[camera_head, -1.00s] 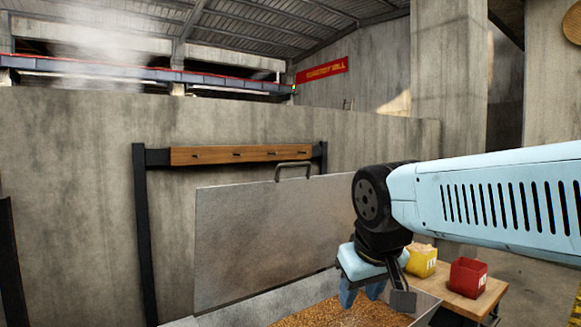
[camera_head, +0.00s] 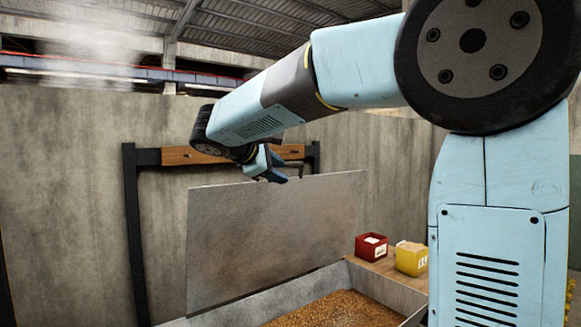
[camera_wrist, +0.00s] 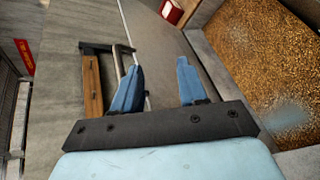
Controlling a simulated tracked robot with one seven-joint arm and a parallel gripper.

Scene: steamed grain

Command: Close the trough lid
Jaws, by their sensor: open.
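The trough lid (camera_head: 270,235) is a flat grey metal panel standing upright, raised open at the back of the trough (camera_head: 290,300). Brown grain lies in the trough. The lid's handle (camera_head: 296,164), a metal bar, is at its top edge, partly hidden by my gripper (camera_head: 277,176). In the wrist view my gripper (camera_wrist: 159,64) has its two blue fingers spread apart with nothing held. The handle (camera_wrist: 118,62) shows beside and partly behind the left finger, and the lid (camera_wrist: 160,35) lies beyond the fingers. I cannot tell whether the fingers touch the handle.
A black frame with a wooden peg rail (camera_head: 180,156) stands behind the lid, against a concrete wall (camera_head: 60,200). A red box (camera_head: 371,247) and a yellow box (camera_head: 411,258) stand on a wooden table at the right. My arm crosses the upper right of the head view.

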